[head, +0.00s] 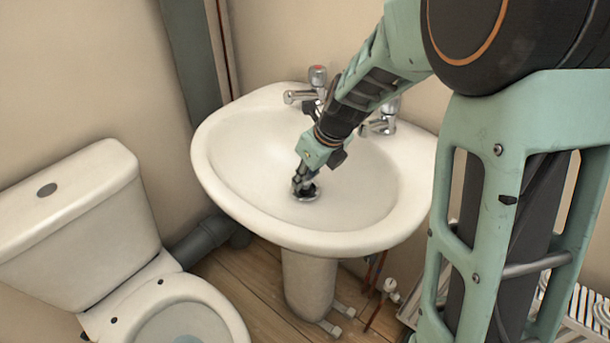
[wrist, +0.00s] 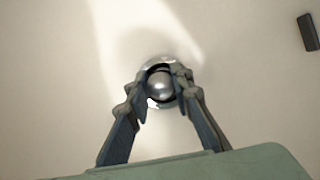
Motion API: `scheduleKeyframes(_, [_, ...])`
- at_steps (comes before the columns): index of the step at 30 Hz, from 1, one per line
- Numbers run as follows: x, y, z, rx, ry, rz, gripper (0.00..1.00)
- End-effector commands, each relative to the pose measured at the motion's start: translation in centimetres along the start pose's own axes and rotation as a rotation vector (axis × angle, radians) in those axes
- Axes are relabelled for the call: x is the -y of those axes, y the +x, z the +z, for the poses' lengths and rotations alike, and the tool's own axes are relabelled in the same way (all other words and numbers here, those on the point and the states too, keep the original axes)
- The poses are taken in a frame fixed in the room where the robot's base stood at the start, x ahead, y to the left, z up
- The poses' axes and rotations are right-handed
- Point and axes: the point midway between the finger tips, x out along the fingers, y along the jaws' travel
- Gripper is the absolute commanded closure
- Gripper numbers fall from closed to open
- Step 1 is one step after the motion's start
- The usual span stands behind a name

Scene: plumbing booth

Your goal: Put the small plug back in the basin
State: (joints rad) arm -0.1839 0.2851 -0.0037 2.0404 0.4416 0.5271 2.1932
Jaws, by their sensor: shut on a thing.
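The small plug (wrist: 160,86) shows in the wrist view as a rounded, shiny metal piece between my fingertips. My gripper (wrist: 160,75) is shut on it, one finger on each side. The plug is at the chrome drain ring (wrist: 155,103) in the floor of the white basin (head: 235,150). In the head view my gripper (head: 303,184) points down into the bowl at the drain, and its fingers hide most of the plug. I cannot tell whether the plug is seated in the hole or just above it.
Two chrome taps, the left one (head: 303,96) and the right one (head: 380,124), stand at the basin's back rim, close to my arm. A toilet (head: 75,235) is at left. A dark slot (wrist: 308,31) shows in the basin wall. The bowl around the drain is clear.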

Motion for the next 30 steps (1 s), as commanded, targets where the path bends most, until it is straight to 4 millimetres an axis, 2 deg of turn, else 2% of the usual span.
scheduleKeyframes(2, [0.0,0.0,0.0,0.000,0.000,0.000,1.00])
scheduleKeyframes(3, [0.0,0.0,0.0,0.000,0.000,0.000,0.79])
scheduleKeyframes(9, [0.0,0.0,0.0,0.000,0.000,0.000,0.59])
scheduleKeyframes(20, [0.0,-0.7,0.1,0.001,0.000,0.000,0.59])
scheduleKeyframes(23, [0.1,-1.9,0.1,0.003,0.001,-0.002,0.59])
scheduleKeyframes(30, [0.0,-6.9,0.1,0.004,0.000,-0.002,0.59])
